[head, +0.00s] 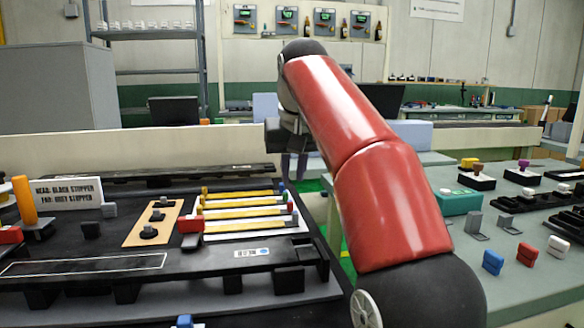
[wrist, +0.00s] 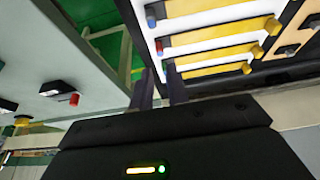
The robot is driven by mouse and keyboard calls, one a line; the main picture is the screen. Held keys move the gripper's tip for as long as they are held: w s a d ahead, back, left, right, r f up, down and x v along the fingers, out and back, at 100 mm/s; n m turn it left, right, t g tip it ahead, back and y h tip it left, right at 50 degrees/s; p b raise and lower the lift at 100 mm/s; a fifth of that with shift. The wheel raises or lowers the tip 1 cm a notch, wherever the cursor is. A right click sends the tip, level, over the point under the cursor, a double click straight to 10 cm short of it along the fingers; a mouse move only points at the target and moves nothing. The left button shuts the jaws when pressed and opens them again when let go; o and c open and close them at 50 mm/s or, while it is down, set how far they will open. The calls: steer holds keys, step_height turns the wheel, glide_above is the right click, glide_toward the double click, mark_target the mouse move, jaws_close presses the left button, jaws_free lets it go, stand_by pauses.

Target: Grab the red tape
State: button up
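I cannot tell for sure which thing is the red tape. In the head view, a small red block (head: 527,254) lies on the right table, between a blue block and a white one. Another red piece (head: 190,223) is on the left bench beside the yellow strips, and a third red block (head: 10,235) is at the far left. My gripper (head: 293,178) hangs behind the right end of the yellow strips, apart from these red pieces.
Yellow strips (head: 240,213) lie on a white plate on the dark left bench. An orange post (head: 24,200) stands by a sign (head: 67,193) at left. The right table (head: 505,285) holds several small holders and blocks. A gap with green floor separates bench and table.

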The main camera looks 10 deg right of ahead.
mark_target(290, 202)
steer(key=shift+f, duration=0.1)
steer(key=b+x, duration=0.2)
steer(key=x, duration=0.5)
steer(key=shift+w+f, duration=0.15)
steer(key=shift+f, duration=0.2)
steer(key=shift+c, duration=0.3)
jaws_close()
